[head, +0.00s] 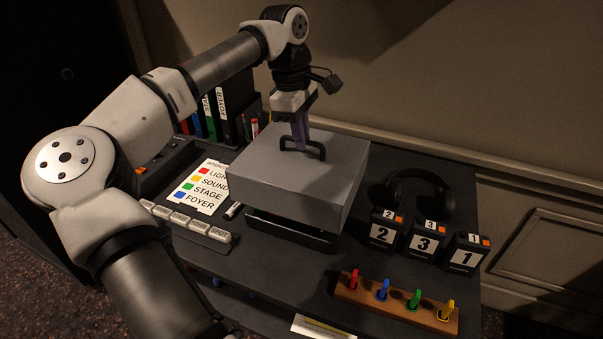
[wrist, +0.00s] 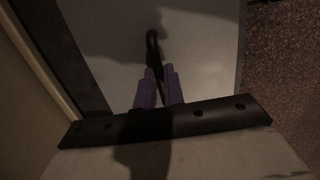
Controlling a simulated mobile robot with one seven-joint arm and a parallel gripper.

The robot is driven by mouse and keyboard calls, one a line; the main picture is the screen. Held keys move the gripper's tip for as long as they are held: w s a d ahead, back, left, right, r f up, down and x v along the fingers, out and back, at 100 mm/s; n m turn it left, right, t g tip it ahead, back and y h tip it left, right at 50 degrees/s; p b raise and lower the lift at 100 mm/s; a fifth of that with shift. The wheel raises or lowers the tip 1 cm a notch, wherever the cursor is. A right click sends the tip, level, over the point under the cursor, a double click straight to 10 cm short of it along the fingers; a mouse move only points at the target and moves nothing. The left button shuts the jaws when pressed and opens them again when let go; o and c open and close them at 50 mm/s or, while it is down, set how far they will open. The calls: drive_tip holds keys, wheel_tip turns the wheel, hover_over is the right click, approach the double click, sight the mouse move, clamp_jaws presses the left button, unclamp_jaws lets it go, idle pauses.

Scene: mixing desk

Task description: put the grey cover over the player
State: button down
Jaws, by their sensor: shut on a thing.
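The grey cover (head: 287,178) is a box with a black handle (head: 302,147) on its top. My gripper (head: 299,138) is shut on this handle from above, with its purple fingers around the bar. The wrist view also shows the fingers (wrist: 158,88) at the handle (wrist: 153,48), over the cover's top (wrist: 205,45). The black player (head: 290,231) shows below the cover's front edge, on the desk. The cover hangs over it and hides most of it. I cannot tell whether the cover touches the player.
On the desk (head: 385,265), headphones (head: 421,181) and several numbered black packs (head: 424,240) stand right of the cover. A wooden rack (head: 396,302) with coloured pegs is in front. A colour-code sheet (head: 203,186) and a row of buttons (head: 187,220) lie left. Binders (head: 218,115) stand behind.

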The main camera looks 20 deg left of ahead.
sight(302, 171)
wheel_tip(302, 171, down, 10)
drive_tip(key=shift+r+p, duration=0.2)
drive_tip(key=shift+p, duration=0.15)
drive_tip(key=shift+f, duration=0.1)
drive_tip(key=shift+f, duration=0.15)
drive_tip(key=c, duration=2)
unclamp_jaws()
drive_tip(key=shift+f, duration=0.1)
drive_tip(key=o, duration=0.5)
drive_tip(key=r, duration=0.4)
drive_tip(key=a+r, duration=0.1)
drive_tip(key=r, duration=0.3)
drive_tip(key=r+b, duration=0.1)
drive_tip(key=r, duration=0.3)
drive_tip(key=shift+a+r, duration=0.35)
drive_tip(key=shift+a, duration=0.05)
